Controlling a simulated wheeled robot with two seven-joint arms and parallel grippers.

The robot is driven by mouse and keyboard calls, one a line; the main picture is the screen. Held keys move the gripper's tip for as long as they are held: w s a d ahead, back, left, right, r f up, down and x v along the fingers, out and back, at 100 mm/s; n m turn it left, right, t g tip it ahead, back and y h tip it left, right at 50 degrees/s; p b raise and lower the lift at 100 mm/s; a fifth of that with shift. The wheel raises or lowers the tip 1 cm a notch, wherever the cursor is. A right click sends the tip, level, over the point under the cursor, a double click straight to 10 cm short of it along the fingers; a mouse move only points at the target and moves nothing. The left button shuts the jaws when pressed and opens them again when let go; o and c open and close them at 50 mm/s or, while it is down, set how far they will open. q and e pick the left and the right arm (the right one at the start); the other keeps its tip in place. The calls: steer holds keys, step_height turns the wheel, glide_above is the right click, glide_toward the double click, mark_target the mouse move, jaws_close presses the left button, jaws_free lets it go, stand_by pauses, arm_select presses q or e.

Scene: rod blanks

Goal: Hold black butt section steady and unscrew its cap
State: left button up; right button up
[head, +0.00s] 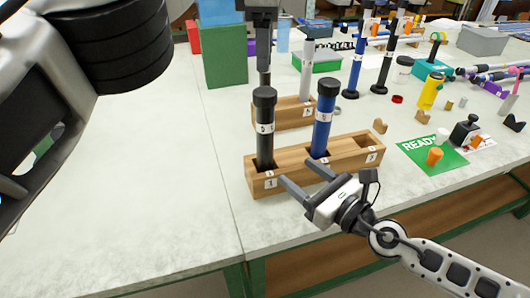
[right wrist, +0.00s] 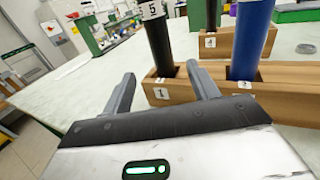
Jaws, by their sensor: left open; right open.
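The black butt section (head: 265,140) stands upright in slot 1 of the front wooden rack (head: 320,172), with a black cap (head: 265,97) on top and a white label marked 5. My left gripper (head: 264,78) points down just above the cap, seen edge-on, so its finger gap is hidden. My right gripper (head: 300,172) is open and empty at the rack's front, low and right of the section. In the right wrist view, the black section (right wrist: 159,42) shows beyond and between the open fingers, apart from them; its cap is out of frame.
A blue section (head: 322,125) with a black cap stands close by in slot 2; slot 3 looks empty. A second rack (head: 283,114) with a silver rod is behind. A green READY mat (head: 420,150) with small parts lies right. The table's left is clear.

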mark_target(271, 151)
arm_select(q)
steer(key=shift+w+f, duration=0.1)
arm_select(e)
steer(key=x, duration=1.2)
steer(key=shift+w+d, duration=0.1)
jaws_close()
